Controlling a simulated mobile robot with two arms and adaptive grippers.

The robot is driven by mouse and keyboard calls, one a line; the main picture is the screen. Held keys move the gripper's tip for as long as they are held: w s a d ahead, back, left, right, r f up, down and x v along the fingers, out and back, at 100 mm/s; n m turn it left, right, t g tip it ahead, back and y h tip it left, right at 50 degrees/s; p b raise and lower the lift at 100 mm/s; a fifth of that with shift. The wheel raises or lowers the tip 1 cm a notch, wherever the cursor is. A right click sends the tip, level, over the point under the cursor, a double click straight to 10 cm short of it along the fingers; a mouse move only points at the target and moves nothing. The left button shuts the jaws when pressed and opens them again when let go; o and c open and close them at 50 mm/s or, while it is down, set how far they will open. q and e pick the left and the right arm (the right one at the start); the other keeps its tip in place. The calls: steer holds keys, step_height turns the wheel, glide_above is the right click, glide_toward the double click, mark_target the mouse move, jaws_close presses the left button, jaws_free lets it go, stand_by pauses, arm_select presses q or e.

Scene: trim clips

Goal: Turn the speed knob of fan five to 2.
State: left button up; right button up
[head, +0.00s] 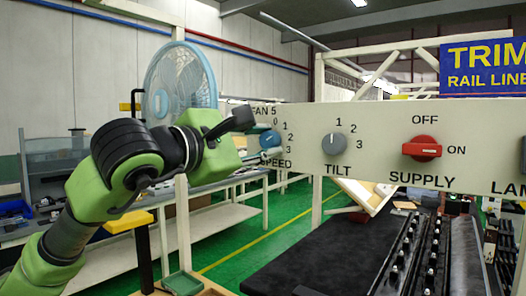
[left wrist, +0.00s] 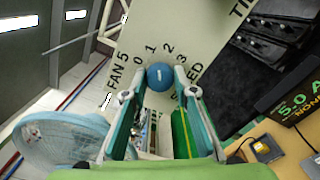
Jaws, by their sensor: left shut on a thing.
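The blue speed knob (head: 269,140) sits on the cream panel under the label FAN 5, with 0, 1, 2 and 3 around it and SPEED below. In the left wrist view the knob (left wrist: 160,77) lies between the two fingertips, and its white mark points about between 1 and 2. My left gripper (left wrist: 157,84) is shut on the knob, one finger on each side. In the head view my left gripper (head: 243,121) reaches the panel from the left, its fingers partly covering the panel's left end. My right gripper is not in view.
The same panel (head: 385,115) carries a grey TILT knob (head: 335,144) and a red SUPPLY switch (head: 422,149) to the right. A blue fan (head: 180,83) stands behind my left arm. Below the panel is a dark surface (head: 325,250) with rails of clips.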

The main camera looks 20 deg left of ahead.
arm_select(q)
steer(key=shift+m+b, duration=0.55)
steer(key=shift+m, duration=1.45)
steer(key=o, duration=1.1)
steer(key=shift+s+a, duration=0.1)
steer(key=shift+s, duration=0.15)
steer(key=v, duration=1.1)
steer(key=shift+s, duration=0.3)
